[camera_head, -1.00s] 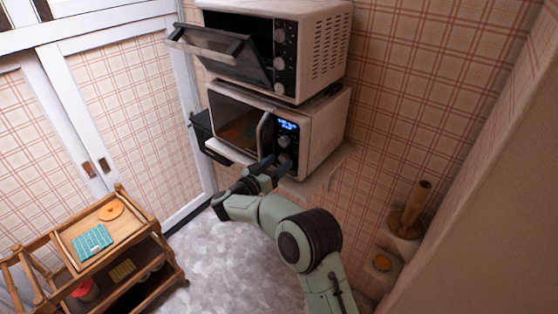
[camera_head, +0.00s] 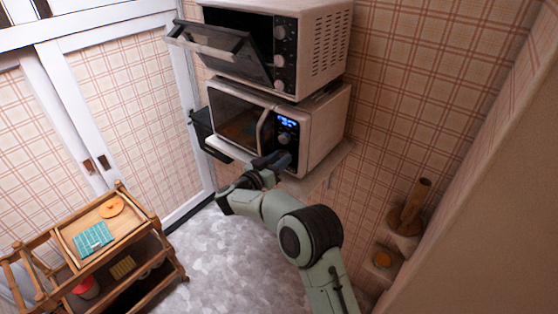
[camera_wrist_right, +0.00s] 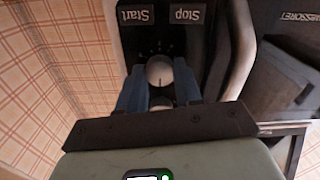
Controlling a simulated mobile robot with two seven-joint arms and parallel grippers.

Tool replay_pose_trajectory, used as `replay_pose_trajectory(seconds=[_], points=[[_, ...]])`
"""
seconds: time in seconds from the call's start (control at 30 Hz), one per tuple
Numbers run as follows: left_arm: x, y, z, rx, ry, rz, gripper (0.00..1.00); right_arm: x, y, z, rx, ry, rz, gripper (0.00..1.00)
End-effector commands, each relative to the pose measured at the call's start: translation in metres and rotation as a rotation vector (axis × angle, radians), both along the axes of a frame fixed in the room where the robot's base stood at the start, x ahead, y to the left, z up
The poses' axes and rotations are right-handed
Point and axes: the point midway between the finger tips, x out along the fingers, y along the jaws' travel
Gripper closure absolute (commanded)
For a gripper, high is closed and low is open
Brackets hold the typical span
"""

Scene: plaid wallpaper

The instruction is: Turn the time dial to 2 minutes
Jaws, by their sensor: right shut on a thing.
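The lower microwave (camera_head: 318,125) has a dark front panel with a lit blue display (camera_head: 287,123), and a dial (camera_head: 284,139) shows below the display. My right gripper (camera_head: 276,160) is at the lower part of this panel. In the right wrist view, a round dial with a pale pointer line (camera_wrist_right: 160,70) sits between the blue fingertips of my right gripper (camera_wrist_right: 160,78), which is shut on it. Another knob (camera_wrist_right: 160,102) shows partly behind the gripper. Start (camera_wrist_right: 136,15) and Stop (camera_wrist_right: 187,14) buttons appear upside down beyond the dial. My left gripper is out of view.
A second oven (camera_head: 318,50) with its door (camera_head: 222,55) hanging open stands on top of the microwave. A wooden cart (camera_head: 130,240) is at lower left. A wooden holder (camera_head: 408,215) stands on a ledge at right. The floor (camera_head: 230,260) between is clear.

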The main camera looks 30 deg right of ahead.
Motion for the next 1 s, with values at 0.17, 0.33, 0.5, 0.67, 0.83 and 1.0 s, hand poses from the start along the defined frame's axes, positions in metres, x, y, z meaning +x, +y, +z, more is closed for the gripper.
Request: replay_pose_trajectory(seconds=[0.17,0.33,0.5,0.67,0.83,1.0], points=[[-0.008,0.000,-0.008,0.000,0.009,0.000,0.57,-0.001,0.000,-0.001,0.036,-0.087,0.001,0.96],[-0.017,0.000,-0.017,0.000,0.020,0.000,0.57,-0.001,0.000,-0.002,0.089,-0.215,0.001,0.96],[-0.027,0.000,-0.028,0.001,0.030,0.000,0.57,-0.001,0.000,-0.002,0.150,-0.365,0.001,0.96],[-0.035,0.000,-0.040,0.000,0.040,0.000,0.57,0.000,0.001,-0.003,0.209,-0.506,0.002,0.96],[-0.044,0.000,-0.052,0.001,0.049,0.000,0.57,0.000,0.001,-0.003,0.271,-0.655,0.002,0.96],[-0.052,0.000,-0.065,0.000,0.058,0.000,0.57,0.000,0.001,-0.002,0.333,-0.805,0.001,0.96]])
